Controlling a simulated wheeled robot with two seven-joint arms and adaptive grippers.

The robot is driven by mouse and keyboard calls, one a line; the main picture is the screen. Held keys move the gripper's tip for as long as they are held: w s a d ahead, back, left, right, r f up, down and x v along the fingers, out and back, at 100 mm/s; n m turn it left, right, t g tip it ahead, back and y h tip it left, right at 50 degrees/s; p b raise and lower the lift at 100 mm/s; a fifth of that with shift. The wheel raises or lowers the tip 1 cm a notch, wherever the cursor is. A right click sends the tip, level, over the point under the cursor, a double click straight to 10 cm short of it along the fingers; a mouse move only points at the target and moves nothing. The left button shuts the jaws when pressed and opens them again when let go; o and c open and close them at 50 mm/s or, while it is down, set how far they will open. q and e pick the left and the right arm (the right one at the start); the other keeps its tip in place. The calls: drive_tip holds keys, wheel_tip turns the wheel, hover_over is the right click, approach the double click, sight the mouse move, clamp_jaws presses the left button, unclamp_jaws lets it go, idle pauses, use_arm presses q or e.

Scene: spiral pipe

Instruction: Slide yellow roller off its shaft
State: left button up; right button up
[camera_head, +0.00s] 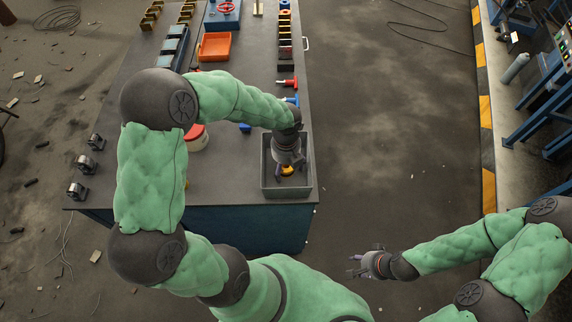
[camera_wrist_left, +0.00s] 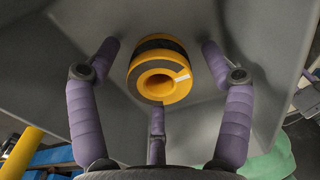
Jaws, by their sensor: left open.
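The yellow roller (camera_head: 288,170) lies in a grey bin (camera_head: 288,194) at the table's near right corner. In the left wrist view the roller (camera_wrist_left: 165,88) is a yellow ring with dark bands and a pale label; no shaft shows through its hole. My left gripper (camera_head: 287,166) reaches down into the bin above the roller. Its purple fingers (camera_wrist_left: 158,55) are spread open around the roller, with gaps at the sides; contact at the lower finger is unclear. My right gripper (camera_head: 356,265) is low at the right, away from the table, fingers spread and empty.
A red-handled part (camera_head: 288,82) and blue parts (camera_head: 292,100) lie behind the bin. An orange tray (camera_head: 215,46) and a row of small bins (camera_head: 285,35) stand farther back.

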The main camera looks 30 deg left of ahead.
use_arm(q)
wheel_tip(320, 180, up, 12)
idle(0.5)
drive_tip(key=shift+r, duration=0.1)
